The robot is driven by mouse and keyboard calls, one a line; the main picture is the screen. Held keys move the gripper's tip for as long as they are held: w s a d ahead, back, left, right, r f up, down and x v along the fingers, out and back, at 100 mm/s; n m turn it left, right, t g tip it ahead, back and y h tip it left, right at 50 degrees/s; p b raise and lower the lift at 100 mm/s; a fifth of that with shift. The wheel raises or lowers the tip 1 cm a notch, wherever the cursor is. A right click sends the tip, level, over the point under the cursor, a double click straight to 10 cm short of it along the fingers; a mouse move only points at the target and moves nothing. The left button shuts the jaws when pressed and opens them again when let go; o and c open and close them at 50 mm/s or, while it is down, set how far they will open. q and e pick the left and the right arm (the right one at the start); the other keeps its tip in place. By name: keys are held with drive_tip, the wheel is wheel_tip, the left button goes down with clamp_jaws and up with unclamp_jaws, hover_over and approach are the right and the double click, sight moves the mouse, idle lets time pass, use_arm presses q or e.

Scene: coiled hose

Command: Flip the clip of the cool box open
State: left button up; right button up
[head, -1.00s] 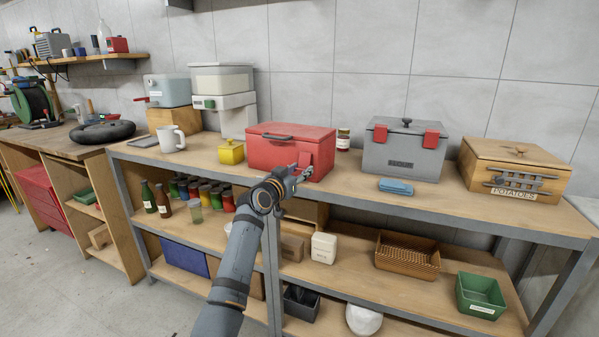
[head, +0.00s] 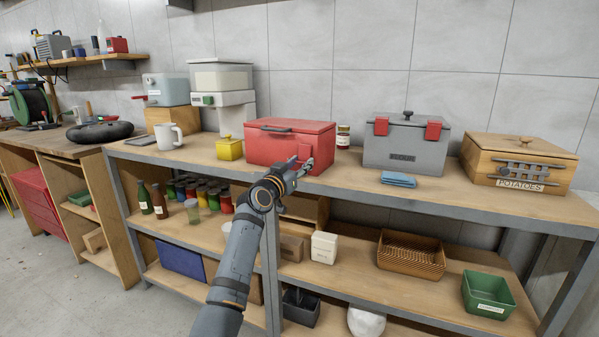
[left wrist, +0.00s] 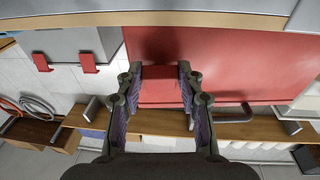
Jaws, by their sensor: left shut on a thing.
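The cool box appears to be the red box (head: 272,150) with a dark handle on its closed lid, on the shelf top. Its red clip (left wrist: 160,84) is on the front face, toward the right end. My left gripper (head: 304,163) is at the front of the box. In the left wrist view, the two fingers (left wrist: 159,92) lie on either side of the clip and are shut on it. The fingers partly cover the clip in the head view, so its exact tilt is hard to tell. My right gripper is not in view.
A grey box (head: 402,152) with two red clips stands to the right, with a blue cloth (head: 398,180) before it. A wooden potato box (head: 519,160) is farther right. A yellow tin (head: 230,150) and white mug (head: 169,137) stand left. Lower shelves hold jars and baskets.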

use_arm(q)
drive_tip(key=o, duration=1.2)
drive_tip(key=shift+c, duration=0.2)
drive_tip(key=shift+s, duration=0.1)
drive_tip(key=v, duration=1.2)
